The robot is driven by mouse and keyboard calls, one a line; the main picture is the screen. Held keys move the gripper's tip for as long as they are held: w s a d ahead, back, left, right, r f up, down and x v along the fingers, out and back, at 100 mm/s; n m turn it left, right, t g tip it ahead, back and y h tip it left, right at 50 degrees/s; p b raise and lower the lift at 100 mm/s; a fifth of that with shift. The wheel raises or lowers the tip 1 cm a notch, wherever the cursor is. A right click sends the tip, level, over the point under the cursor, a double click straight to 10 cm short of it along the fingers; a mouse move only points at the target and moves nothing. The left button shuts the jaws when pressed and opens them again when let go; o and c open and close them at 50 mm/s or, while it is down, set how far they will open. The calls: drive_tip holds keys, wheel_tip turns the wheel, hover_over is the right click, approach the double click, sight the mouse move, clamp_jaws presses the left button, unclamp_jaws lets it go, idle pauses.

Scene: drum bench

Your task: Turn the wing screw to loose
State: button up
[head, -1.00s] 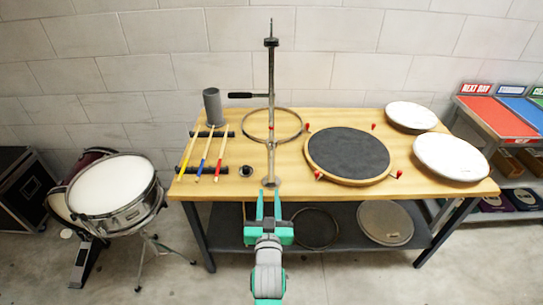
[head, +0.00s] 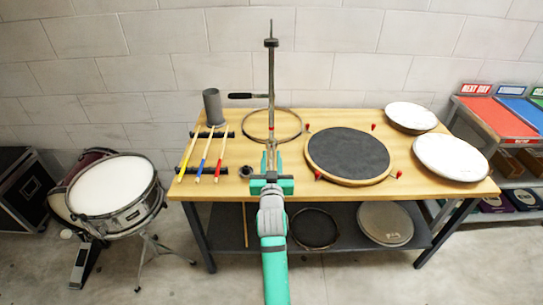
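A thin upright metal stand (head: 271,75) rises from the workbench near its middle, with a dark clamp piece (head: 271,42) near its top and a black-gripped side handle (head: 240,96). I cannot make out a wing screw for certain; the parts are too small at this distance. My gripper (head: 271,150) is over the front of the bench, in line with the lower part of the stand, and it hides the stand's foot. The fingers are seen from behind around the post's line. I cannot tell whether they touch it or how wide they stand.
The wooden workbench (head: 335,195) carries a metal hoop (head: 292,125), a dark round pad (head: 347,153), drumheads (head: 450,157), drumsticks (head: 203,152) and a grey cup (head: 212,106). A snare drum (head: 112,185) stands left of the bench. A wall lies behind.

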drive_tip(key=shift+w, duration=0.7)
clamp_jaws()
